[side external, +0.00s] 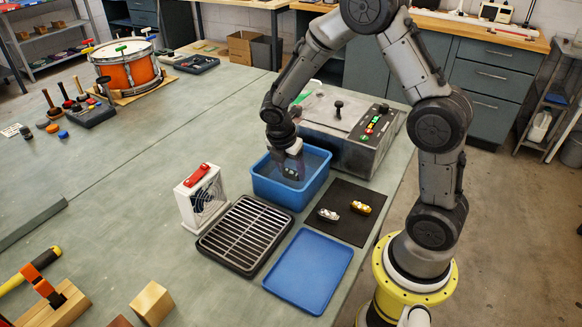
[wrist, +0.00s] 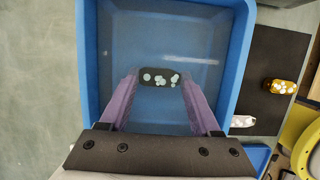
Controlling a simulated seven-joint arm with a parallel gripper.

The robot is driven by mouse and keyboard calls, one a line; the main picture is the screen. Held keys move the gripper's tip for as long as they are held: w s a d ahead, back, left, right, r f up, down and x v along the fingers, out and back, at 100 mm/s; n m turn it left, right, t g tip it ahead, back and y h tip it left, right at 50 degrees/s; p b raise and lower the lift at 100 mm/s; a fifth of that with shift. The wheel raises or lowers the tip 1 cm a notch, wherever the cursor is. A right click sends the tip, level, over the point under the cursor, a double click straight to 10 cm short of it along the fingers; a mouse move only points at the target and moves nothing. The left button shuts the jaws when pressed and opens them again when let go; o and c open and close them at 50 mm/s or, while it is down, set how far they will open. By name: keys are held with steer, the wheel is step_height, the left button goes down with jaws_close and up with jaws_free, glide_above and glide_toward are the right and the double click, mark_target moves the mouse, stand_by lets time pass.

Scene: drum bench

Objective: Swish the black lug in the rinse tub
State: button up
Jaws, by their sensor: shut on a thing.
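The blue rinse tub (side external: 262,186) stands near the middle of the bench and holds clear liquid. My gripper (side external: 291,172) reaches down into the tub. In the wrist view my gripper (wrist: 159,80) is shut on the black lug (wrist: 147,83), which sits crosswise between the fingertips and has several pale spots on it. The lug is inside the tub outline, with tub floor visible around it. How deep it is in the liquid I cannot tell. The tub walls (wrist: 88,60) show on both sides of my fingers.
A drain rack (side external: 246,236), blue tray (side external: 309,270) and small fan (side external: 201,200) stand in front. A grey machine (side external: 345,125) stands behind.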

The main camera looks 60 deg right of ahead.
steer(key=shift+f, duration=0.7)
steer(key=shift+r, duration=1.1)
steer(key=shift+f, duration=0.15)
steer(key=shift+f, duration=0.95)
steer(key=shift+r, duration=0.1)
